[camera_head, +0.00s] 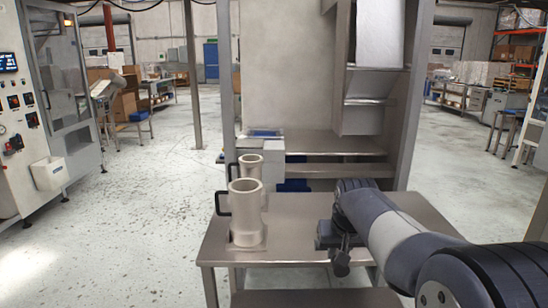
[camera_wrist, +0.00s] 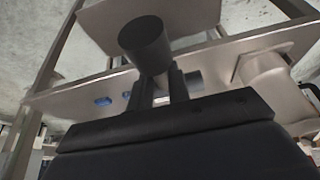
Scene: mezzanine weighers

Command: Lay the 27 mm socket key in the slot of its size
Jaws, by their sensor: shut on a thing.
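My gripper (camera_head: 335,240) is over the right part of the steel table (camera_head: 290,212). It is shut on a dark cylindrical piece (camera_wrist: 147,42), which I take to be the socket key; no size mark is readable. In the head view the dark piece (camera_head: 341,262) hangs low at the jaws, near the table's front edge. In the wrist view the two fingers (camera_wrist: 160,88) stand behind it. A small blue patch (camera_wrist: 103,101) shows on the tabletop to the left of the fingers; I cannot tell whether it is a slot. No slot of the key's size can be made out.
A large beige jug-like vessel (camera_head: 246,212) with a black handle stands on the table's left part, and a smaller one (camera_head: 250,170) is behind it. A tall steel frame (camera_head: 290,75) with a chute rises behind the table. The tabletop between vessel and gripper looks clear.

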